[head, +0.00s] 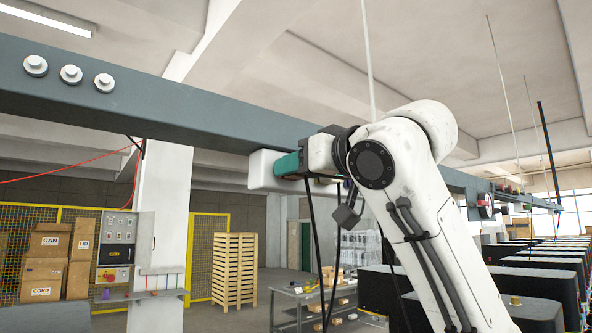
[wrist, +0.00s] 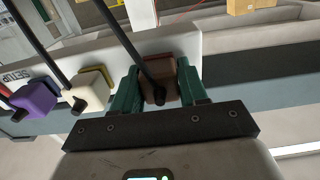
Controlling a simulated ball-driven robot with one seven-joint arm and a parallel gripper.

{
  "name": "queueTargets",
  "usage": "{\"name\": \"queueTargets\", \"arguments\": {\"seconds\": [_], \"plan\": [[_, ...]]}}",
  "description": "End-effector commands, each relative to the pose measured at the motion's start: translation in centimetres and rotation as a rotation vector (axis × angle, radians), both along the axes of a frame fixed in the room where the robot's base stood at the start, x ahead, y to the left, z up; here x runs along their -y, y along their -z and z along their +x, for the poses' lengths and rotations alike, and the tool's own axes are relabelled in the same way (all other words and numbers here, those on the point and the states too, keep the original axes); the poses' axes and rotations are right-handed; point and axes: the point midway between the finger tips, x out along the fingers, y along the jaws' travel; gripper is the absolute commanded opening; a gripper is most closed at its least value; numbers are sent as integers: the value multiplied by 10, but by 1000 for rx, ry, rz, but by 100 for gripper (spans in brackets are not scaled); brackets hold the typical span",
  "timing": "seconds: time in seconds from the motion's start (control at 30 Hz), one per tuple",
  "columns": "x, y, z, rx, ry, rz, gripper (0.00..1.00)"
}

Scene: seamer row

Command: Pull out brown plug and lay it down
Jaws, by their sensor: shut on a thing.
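The brown plug (wrist: 158,72) is between the two green fingers of my gripper (wrist: 157,84), which is shut on it. A black cable runs from the plug. The plug sits against the face of a white socket box (wrist: 215,42); whether its pins are fully in is hidden. In the head view my gripper (head: 288,165) is at the white box (head: 262,172) under the grey beam, and the plug itself is hidden there.
A cream plug (wrist: 90,92) and a purple plug (wrist: 36,100) sit left of my gripper in the wrist view, with cables. The grey beam (head: 180,105) runs overhead. A work table (head: 310,294) with items stands below; black machines (head: 540,285) line the right.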

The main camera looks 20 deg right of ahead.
Motion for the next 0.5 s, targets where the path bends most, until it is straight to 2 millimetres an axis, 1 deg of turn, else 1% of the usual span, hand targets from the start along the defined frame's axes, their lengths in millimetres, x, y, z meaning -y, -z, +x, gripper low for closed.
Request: {"name": "queueTargets", "arguments": {"seconds": [0.03, 0.2, 0.5], "plan": [[0, 0, 0, 0, 0, 0, 16], [0, 0, 0, 0, 0, 0, 0], [1, 0, -4, 2, -1, 1, 0]]}}
